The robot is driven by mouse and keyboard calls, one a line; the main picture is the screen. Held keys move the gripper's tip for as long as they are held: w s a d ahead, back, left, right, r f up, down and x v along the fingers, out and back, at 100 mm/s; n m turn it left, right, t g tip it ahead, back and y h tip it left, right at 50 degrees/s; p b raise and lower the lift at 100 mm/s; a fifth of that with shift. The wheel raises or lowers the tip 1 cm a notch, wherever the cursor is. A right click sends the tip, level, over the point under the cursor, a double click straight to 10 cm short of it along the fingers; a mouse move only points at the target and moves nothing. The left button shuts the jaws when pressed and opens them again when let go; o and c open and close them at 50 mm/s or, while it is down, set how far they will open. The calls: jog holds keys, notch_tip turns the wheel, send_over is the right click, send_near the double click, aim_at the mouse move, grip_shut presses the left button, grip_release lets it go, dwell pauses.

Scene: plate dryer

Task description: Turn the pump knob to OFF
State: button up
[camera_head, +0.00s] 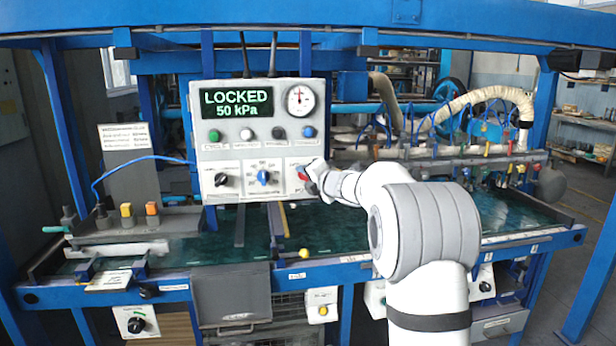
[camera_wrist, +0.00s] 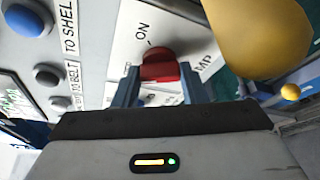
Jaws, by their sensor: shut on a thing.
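The red pump knob (camera_wrist: 160,66) is between the two fingers of my gripper (camera_wrist: 158,88) in the wrist view. The gripper is shut on it. An "ON" mark shows on the white plate above the knob, and part of the pump label shows to its right. I see no OFF mark there. In the head view the red knob (camera_head: 303,173) shows at the lower right of the control panel (camera_head: 285,142), partly covered by my gripper (camera_head: 313,176). The panel display (camera_head: 236,103) reads "LOCKED 50 kPa".
A black knob (camera_head: 221,180) and a blue knob (camera_head: 263,177) sit left of the red one. Several push buttons and a gauge (camera_head: 300,98) are above. In the wrist view a large yellow rounded thing (camera_wrist: 258,35) is close by at upper right.

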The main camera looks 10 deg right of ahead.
jog(key=shift+n+g+h+p, duration=0.3)
jog(key=shift+n+h+p, duration=0.25)
jog(key=shift+n, duration=0.65)
jog(key=o, duration=1)
jog(key=shift+s, duration=0.1)
jog(key=v, duration=0.7)
jog(key=shift+s+r+b, duration=0.2)
jog(key=shift+s+b, duration=0.1)
